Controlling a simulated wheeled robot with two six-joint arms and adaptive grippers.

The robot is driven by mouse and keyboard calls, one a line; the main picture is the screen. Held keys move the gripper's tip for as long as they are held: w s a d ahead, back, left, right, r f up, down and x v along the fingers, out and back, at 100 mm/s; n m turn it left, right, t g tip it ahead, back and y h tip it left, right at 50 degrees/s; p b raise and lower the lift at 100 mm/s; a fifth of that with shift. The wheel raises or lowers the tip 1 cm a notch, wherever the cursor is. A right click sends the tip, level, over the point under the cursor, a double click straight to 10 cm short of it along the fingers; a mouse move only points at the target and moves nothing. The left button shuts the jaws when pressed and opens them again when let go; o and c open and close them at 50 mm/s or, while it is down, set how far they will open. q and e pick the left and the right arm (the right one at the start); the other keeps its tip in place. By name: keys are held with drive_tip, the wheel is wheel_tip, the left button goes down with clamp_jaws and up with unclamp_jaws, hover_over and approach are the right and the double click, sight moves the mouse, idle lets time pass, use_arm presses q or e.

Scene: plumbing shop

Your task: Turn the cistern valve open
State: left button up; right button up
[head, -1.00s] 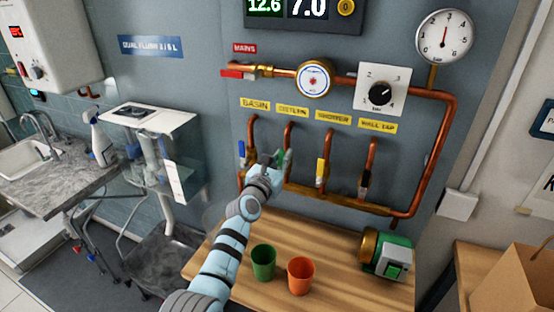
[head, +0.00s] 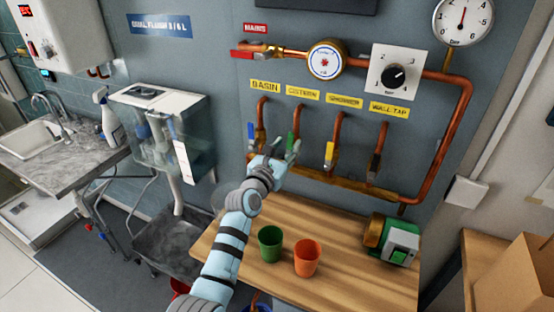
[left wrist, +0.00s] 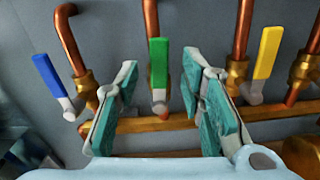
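The cistern valve has a green lever (head: 291,141) under the yellow CISTERN label (head: 303,93). In the left wrist view the green lever (left wrist: 159,64) stands upright, pointing up along its copper pipe. My left gripper (head: 281,151) is at this valve in the head view. In the left wrist view its two teal-padded fingers (left wrist: 166,108) are spread wide, one on each side of the lever. Clear gaps show between the lever and both pads. The lever's lower end meets the valve between the fingers. My right gripper is not in view.
A blue lever (left wrist: 50,75) stands left of the green one and a yellow lever (left wrist: 268,52) right, both close to my fingers. The copper manifold (left wrist: 180,122) runs behind. Below are a wooden bench (head: 345,278), a green cup (head: 270,243), an orange cup (head: 307,257) and a pump (head: 391,240).

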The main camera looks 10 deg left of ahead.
use_arm(q)
drive_tip(key=v, duration=0.8)
drive_tip(key=shift+s, duration=0.3)
drive_tip(key=shift+w, duration=0.1)
